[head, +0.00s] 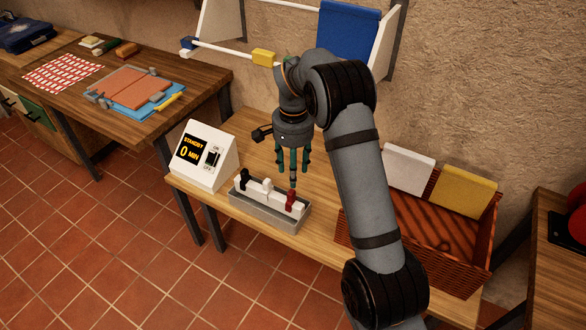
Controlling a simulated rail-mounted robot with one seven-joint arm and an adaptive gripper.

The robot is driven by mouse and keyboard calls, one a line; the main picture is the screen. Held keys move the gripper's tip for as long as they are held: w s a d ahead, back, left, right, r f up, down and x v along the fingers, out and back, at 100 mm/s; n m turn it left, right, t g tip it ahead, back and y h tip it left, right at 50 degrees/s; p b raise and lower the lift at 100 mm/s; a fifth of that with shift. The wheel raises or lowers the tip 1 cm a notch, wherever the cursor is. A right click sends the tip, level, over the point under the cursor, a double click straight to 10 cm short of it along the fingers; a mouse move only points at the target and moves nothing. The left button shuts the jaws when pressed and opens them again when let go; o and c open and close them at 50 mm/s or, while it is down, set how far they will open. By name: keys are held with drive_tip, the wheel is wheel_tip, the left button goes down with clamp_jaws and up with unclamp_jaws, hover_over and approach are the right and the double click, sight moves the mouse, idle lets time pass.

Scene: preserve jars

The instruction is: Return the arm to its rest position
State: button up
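My gripper (293,168) points downward above the wooden table. Its greenish fingers are spread apart, and I see nothing held between them. Below the fingertips stands a grey tray (256,219) with a white rack. A black piece (243,177), a white piece (267,186) and a red piece (290,201) stand in it. The lowest fingertip appears just above the red piece; I cannot tell whether they touch.
A white timer box (205,157) reading "STANDBY 0 MIN" stands left of the tray. A wicker basket (482,265) with white and yellow panels is to the right, partly behind my arm. A blue cloth (348,28) hangs on a rack behind. A side table (212,80) is at left.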

sight(293, 192)
wheel_tip(293, 192, down, 12)
drive_tip(key=shift+r, duration=0.25)
idle(0.6)
wheel_tip(293, 192, up, 12)
wheel_tip(293, 192, down, 12)
drive_tip(key=shift+f, duration=0.2)
wheel_tip(293, 192, up, 3)
drive_tip(key=shift+f, duration=0.2)
drive_tip(key=shift+r, duration=0.45)
